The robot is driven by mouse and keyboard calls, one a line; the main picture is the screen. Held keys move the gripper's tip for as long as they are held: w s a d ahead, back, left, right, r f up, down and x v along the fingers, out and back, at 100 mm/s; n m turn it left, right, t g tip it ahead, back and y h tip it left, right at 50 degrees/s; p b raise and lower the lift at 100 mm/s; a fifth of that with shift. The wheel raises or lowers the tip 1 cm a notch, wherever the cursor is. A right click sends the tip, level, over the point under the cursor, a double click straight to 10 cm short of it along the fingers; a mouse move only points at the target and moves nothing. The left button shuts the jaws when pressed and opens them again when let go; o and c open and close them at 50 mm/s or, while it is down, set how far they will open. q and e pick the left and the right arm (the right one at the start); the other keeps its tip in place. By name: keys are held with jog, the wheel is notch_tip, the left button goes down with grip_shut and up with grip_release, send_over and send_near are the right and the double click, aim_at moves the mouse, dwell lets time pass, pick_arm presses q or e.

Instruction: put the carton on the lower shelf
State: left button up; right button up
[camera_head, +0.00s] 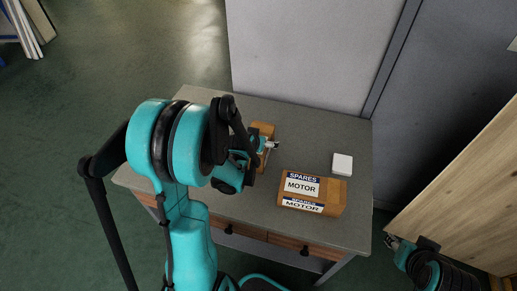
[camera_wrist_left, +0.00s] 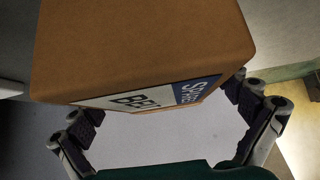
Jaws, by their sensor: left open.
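A brown carton (camera_head: 263,130) stands on the grey table (camera_head: 215,100), partly hidden behind my left arm. In the left wrist view the carton (camera_wrist_left: 140,45) fills the upper middle, close to the camera, with a blue and white label reading "SPARES" and a partly readable second word. My left gripper (camera_head: 270,146) is at this carton, its jaws open; the fingers (camera_wrist_left: 165,118) show on either side of its lower part. Contact cannot be told. A second carton (camera_head: 335,200), labelled "SPARES MOTOR", lies to the right on the table. I cannot make out a lower shelf.
A small white box (camera_head: 342,164) sits at the table's right. Drawers (camera_head: 290,243) are in its front. A grey panel (camera_head: 310,55) stands behind it. My right gripper (camera_head: 391,242) is off the table, near a wooden board (camera_head: 460,190). The left table top is clear.

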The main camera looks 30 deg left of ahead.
pick_arm(q)
jog(key=x, duration=0.2)
jog(key=shift+w+f, duration=0.15)
jog(key=shift+f, duration=0.05)
jog(key=c, duration=1.9)
jog(key=shift+r, duration=0.2)
jog(key=shift+c, duration=0.2)
